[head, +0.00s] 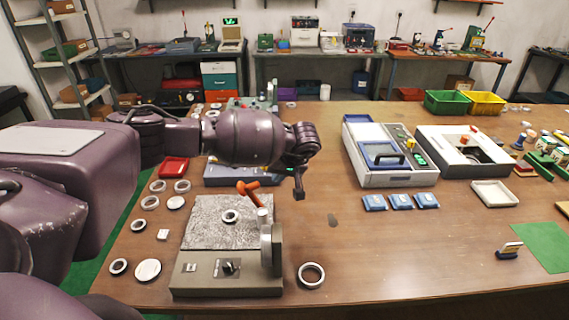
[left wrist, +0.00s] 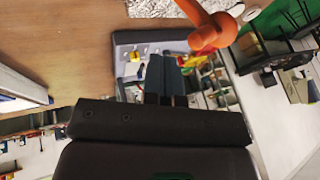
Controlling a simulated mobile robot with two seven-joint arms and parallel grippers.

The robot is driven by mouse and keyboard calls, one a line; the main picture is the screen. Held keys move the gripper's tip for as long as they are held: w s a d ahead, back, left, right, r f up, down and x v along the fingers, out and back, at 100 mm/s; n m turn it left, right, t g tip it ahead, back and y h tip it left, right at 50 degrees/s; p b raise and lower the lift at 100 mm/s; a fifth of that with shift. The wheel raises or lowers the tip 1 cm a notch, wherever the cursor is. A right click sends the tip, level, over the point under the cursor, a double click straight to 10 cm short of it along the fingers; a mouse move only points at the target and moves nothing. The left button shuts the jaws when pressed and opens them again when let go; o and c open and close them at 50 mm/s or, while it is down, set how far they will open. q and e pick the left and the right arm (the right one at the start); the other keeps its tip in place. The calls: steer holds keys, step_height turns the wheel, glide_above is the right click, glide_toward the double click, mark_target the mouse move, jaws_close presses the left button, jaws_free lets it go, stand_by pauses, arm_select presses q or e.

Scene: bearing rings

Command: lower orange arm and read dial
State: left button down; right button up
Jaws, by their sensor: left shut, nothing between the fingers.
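The orange arm (head: 249,187) sticks up at the top of a grey bench gauge (head: 205,282) near the front of the table. A grey upright part (head: 271,250) at the gauge's right end shows edge-on, so I cannot read a dial face on it. A metal ring (head: 231,216) lies on the speckled plate (head: 200,213) behind the gauge base. My left gripper (head: 299,193) is shut and empty, to the right of the orange arm and apart from it. In the left wrist view, the orange arm (left wrist: 212,32) is just beyond the shut fingers (left wrist: 166,75). My right gripper is out of view.
A loose ring (head: 311,275) lies right of the gauge; several rings and discs (head: 148,270) lie to its left. A red tray (head: 173,167) and a blue-grey case (head: 240,175) lie behind. Larger instruments (head: 385,150) stand at right. The table's front middle is mostly clear.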

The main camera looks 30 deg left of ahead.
mark_target(256, 197)
arm_select(q)
steer(key=a, duration=0.1)
steer(key=s+a+f, duration=0.1)
steer(key=s+a+p, duration=0.1)
steer(key=shift+f, duration=0.3)
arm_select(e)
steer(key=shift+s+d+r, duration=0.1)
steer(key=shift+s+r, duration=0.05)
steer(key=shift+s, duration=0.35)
arm_select(q)
steer(key=shift+w, duration=0.15)
